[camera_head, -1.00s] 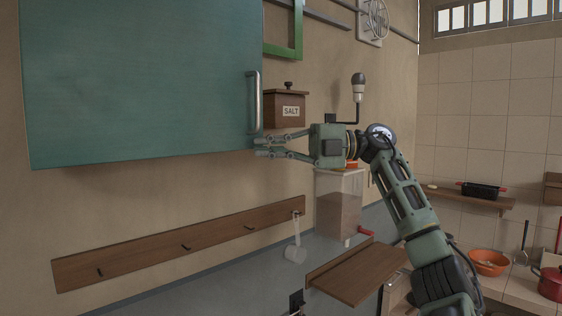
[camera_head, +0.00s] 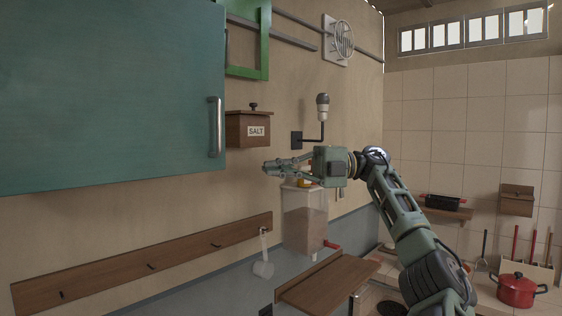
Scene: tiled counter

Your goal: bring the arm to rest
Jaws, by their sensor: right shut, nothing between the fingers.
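My right gripper (camera_head: 268,168) is in the middle of the view, pointing left, with its fingers together and nothing between them. It is apart from the teal cabinet (camera_head: 110,95), whose metal handle (camera_head: 215,127) lies up and to the left of the fingertips. The wooden salt box (camera_head: 248,129) on the wall shows just above and left of the gripper. My right arm reaches up from the lower right. My left gripper is not in view.
A clear container (camera_head: 304,225) stands below the gripper on the counter. A wooden hook rail (camera_head: 140,264) with a hanging white scoop (camera_head: 263,268) runs along the wall. A wall lamp (camera_head: 322,108) is above the gripper. A red pot (camera_head: 516,290) stands at the right.

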